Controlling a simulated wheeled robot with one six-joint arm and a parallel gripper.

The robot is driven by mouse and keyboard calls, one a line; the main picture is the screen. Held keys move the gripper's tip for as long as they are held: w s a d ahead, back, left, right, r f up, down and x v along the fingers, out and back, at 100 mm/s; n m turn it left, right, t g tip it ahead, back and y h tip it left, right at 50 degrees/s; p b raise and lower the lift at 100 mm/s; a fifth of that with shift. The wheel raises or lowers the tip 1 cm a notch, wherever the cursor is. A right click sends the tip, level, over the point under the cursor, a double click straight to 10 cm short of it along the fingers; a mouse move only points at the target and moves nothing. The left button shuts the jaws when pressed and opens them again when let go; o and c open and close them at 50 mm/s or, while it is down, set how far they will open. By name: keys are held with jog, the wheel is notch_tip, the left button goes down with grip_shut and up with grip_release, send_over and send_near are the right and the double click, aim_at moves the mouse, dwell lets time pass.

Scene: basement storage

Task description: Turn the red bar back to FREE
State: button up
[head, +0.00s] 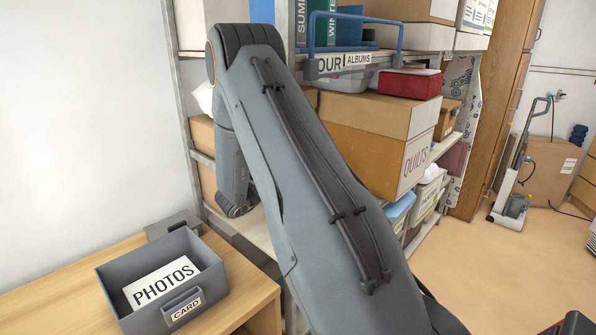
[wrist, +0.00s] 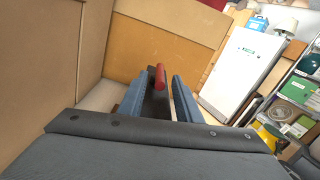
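The red bar (wrist: 160,76) shows in the wrist view as a short, rounded red piece on a dark narrow part. It appears in the gap between the two blue-grey fingers of my gripper (wrist: 158,85). The fingers stand apart, with visible space on both sides of the bar. I cannot tell how far the bar lies beyond the fingertips. No FREE marking is readable in either view. In the head view my arm covers much of the middle, and the gripper and the red bar cannot be made out there.
In the head view a shelf holds a QUILTS box (head: 370,140), a red box (head: 408,83) and a blue-handled carrier (head: 352,62). A grey PHOTOS drawer (head: 205,292) stands on a wooden top.

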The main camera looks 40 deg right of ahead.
jog(key=shift+c, duration=0.4)
grip_shut()
jog(key=shift+s+d+n+t+y+b, duration=0.1)
jog(key=shift+s+n+t+y+b, duration=0.25)
jog(key=shift+n+t, duration=0.65)
jog(key=shift+s+d+n+t+y+b, duration=0.1)
jog(key=shift+s+n+t+y+b, duration=0.4)
jog(key=shift+t, duration=0.9)
jog(key=shift+w+h, duration=0.15)
jog(key=shift+h, duration=0.1)
jog(key=shift+o, duration=0.4)
grip_release()
jog(key=shift+r, duration=0.1)
notch_tip(320, 180, up, 10)
jog(key=b, duration=0.2)
